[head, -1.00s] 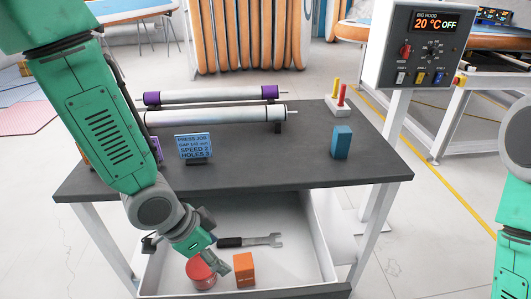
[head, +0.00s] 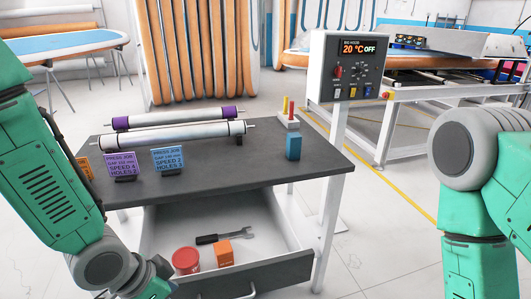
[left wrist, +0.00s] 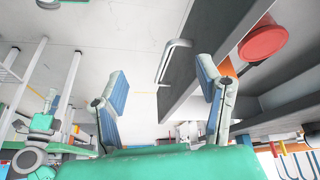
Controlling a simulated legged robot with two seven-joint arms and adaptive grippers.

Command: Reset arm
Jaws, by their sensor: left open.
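My left arm comes in from the left in the head view, and its wrist is at the bottom edge beside the open drawer (head: 165,225). My left gripper (left wrist: 163,88) shows in the left wrist view with its two fingers wide apart and nothing between them. The drawer front and its handle (left wrist: 174,60) lie beyond the fingers there. My right arm (head: 480,190) stands at the right of the head view; its gripper is out of the picture.
The drawer holds a red tin (head: 186,260), an orange box (head: 224,253) and a wrench (head: 225,237). The dark table (head: 230,170) carries rollers (head: 172,135), sign cards (head: 168,160) and a blue block (head: 293,147). A control panel (head: 346,68) stands behind right.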

